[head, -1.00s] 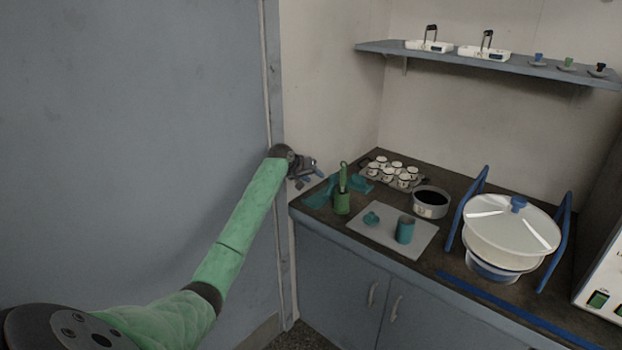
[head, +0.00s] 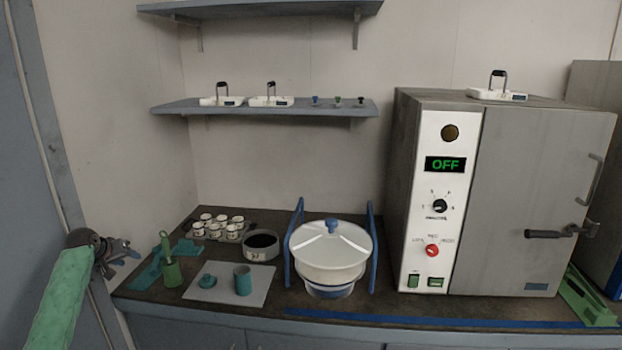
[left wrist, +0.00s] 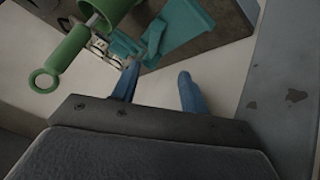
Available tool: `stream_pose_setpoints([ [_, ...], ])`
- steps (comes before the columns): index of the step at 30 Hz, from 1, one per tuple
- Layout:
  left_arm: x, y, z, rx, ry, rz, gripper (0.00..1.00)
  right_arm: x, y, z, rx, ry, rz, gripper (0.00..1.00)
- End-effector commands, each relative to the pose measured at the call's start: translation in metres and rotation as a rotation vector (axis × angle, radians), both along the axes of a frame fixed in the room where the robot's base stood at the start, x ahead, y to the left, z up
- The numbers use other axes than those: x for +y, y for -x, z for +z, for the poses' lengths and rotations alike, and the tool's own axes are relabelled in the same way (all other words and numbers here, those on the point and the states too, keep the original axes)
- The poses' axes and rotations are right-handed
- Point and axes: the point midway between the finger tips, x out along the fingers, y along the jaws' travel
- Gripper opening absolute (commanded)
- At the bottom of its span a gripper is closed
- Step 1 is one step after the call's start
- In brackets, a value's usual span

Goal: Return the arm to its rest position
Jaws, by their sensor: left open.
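My left gripper (head: 132,252) is at the left of the head view, just off the left end of the counter. Its blue fingers also show in the left wrist view (left wrist: 160,90), spread apart with nothing between them. The green sleeve of my left arm runs down to the lower left corner. A green cup with a green-handled tool (head: 172,265) stands on the counter to the right of the gripper, apart from it. My right gripper is in neither view.
The dark counter (head: 250,312) holds teal cloths (head: 148,275), a tray of small cups (head: 218,228), a steel sieve (head: 261,246), a grey mat (head: 262,277) with a teal jar (head: 243,279), and a white-lidded shaker (head: 330,250). A large oven (head: 500,190) reading OFF stands right. A cabinet wall is left.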

Motion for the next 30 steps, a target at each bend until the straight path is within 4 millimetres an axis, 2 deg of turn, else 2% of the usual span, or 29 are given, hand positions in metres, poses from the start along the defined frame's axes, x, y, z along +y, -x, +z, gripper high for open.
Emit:
stream_pose_setpoints([
  [4, -0.01, 0.009, 0.031, 0.002, -0.147, -0.04, 0.44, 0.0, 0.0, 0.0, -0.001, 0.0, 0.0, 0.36],
  [7, -0.026, 0.014, 0.049, -0.002, -0.231, -0.066, 0.44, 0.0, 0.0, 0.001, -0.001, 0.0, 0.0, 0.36],
  [10, -0.05, 0.019, 0.065, -0.01, -0.309, -0.094, 0.44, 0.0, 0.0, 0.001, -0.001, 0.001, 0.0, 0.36],
  [14, -0.091, 0.033, 0.066, -0.007, -0.401, -0.137, 0.44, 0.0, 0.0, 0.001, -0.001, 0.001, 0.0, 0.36],
  [17, -0.124, 0.05, 0.055, 0.005, -0.458, -0.171, 0.44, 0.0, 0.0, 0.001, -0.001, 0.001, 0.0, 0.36],
  [23, -0.197, 0.097, 0.011, 0.041, -0.539, -0.244, 0.44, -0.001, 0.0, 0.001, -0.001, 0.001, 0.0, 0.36],
  [30, -0.279, 0.174, -0.053, 0.093, -0.568, -0.324, 0.44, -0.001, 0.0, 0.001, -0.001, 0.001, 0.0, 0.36],
])
